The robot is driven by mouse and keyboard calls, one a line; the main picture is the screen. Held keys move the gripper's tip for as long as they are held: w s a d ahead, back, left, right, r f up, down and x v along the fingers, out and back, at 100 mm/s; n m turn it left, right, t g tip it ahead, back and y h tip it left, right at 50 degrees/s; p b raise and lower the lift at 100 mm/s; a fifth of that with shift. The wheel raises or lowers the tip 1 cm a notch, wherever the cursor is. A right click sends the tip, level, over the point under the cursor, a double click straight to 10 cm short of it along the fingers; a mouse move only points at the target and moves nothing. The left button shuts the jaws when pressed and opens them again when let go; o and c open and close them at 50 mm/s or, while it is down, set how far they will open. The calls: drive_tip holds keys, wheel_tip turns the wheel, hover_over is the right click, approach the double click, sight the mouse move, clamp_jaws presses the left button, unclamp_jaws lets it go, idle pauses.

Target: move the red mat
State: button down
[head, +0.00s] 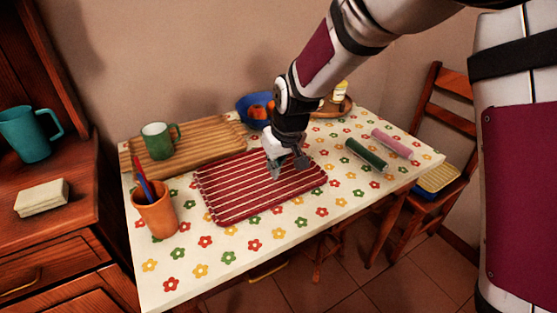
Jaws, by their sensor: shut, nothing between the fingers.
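The red mat (235,202) with white stripes lies flat on the flowered tabletop, near the middle of the table. My gripper (275,172) points down over the mat's back right part. It is shut with nothing in it. I cannot tell whether the fingertips touch the mat or hover just above it. My gripper and wrist hide a part of the mat's back edge.
A wooden board (205,150) with a green mug (157,141) lies behind the mat. An orange cup with pens (156,212) stands left. A blue bowl (250,105) is behind my wrist. Green (366,154) and pink (391,143) rolls lie right. The table front (250,262) is clear.

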sight(271, 182)
drive_tip(key=x, duration=0.4)
drive_tip(key=shift+w+f+b, duration=0.1)
drive_tip(key=shift+f+b, duration=0.25)
drive_tip(key=shift+b, duration=0.05)
drive_tip(key=shift+s+d+r, duration=0.25)
drive_tip(key=shift+s+d, duration=0.5)
drive_tip(key=shift+s, duration=0.3)
drive_tip(key=shift+s+d, duration=0.4)
drive_tip(key=shift+s, duration=0.3)
